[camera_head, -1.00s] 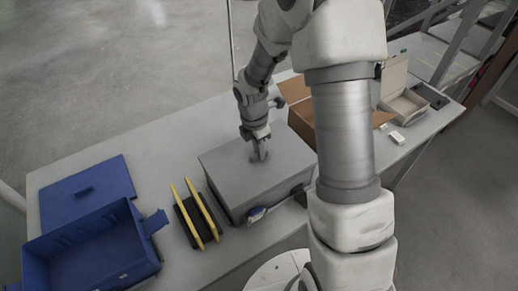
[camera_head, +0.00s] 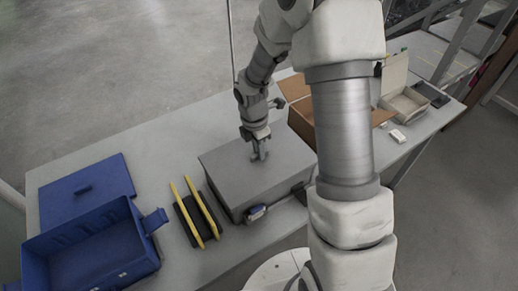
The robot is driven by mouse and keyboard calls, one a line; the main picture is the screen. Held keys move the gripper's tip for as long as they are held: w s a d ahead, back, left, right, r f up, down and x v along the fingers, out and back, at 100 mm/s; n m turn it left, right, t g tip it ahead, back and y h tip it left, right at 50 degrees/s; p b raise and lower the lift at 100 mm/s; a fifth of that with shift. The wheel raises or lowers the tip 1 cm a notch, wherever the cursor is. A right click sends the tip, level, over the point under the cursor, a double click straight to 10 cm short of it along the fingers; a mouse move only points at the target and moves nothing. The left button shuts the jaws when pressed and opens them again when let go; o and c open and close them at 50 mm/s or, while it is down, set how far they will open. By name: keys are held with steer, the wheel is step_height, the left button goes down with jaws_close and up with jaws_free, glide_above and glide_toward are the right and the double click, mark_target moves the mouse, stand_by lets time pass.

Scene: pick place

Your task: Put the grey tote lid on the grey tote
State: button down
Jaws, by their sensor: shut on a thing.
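The grey tote lid (camera_head: 232,168) lies flat across the top of the grey tote (camera_head: 239,205) near the middle of the table. Its edges look roughly lined up with the tote's rim. My gripper (camera_head: 259,156) points down at the middle of the lid and is shut on it, apparently at a small handle that the fingers mostly hide. My arm covers the right side of the tote and part of the lid, so I cannot tell how closely the lid sits there.
A black rack with yellow rails (camera_head: 202,212) stands just left of the tote. An open blue tote (camera_head: 88,250) and a flat blue lid (camera_head: 86,190) are at the left. An open cardboard box (camera_head: 303,118) and a pale open box (camera_head: 403,103) are at the right. A small blue-and-white item (camera_head: 257,212) lies in front.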

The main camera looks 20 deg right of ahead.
steer(key=c, duration=0.8)
jaws_free()
steer(key=shift+r, duration=0.1)
steer(key=shift+r+p, duration=3.5)
steer(key=shift+r, duration=0.5)
